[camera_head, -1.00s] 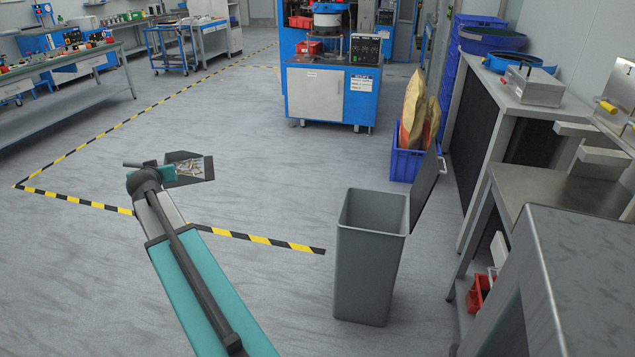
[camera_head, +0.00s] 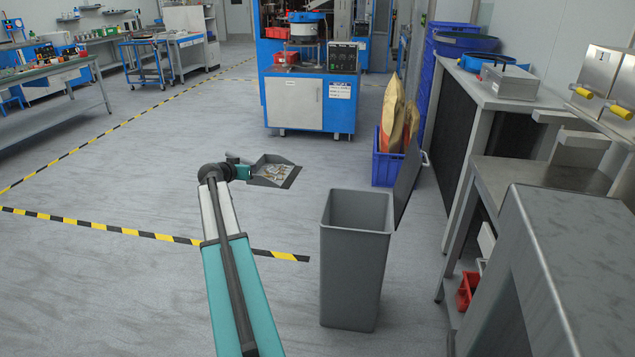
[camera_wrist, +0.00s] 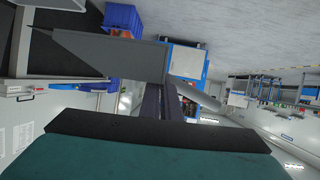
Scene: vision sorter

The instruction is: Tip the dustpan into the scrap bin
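A dark grey dustpan (camera_head: 275,172) holds a pile of small light scraps and is held out level in the air, left of the bin in the head view. My gripper (camera_head: 246,171) is shut on the dustpan's handle side; the exact grip is small in this view. In the wrist view the dustpan's grey underside or side (camera_wrist: 110,52) stretches across the upper left. The scrap bin (camera_head: 352,265) is a tall grey square bin standing upright on the floor, with its lid (camera_head: 409,175) swung open at the back right. The bin's bottom inside is hidden.
A steel bench (camera_head: 560,215) and a grey cabinet stand close to the right of the bin. A blue crate (camera_head: 385,168) with paper sacks sits behind it. A blue machine (camera_head: 310,95) stands further back. Floor left of the bin is clear, with yellow-black tape.

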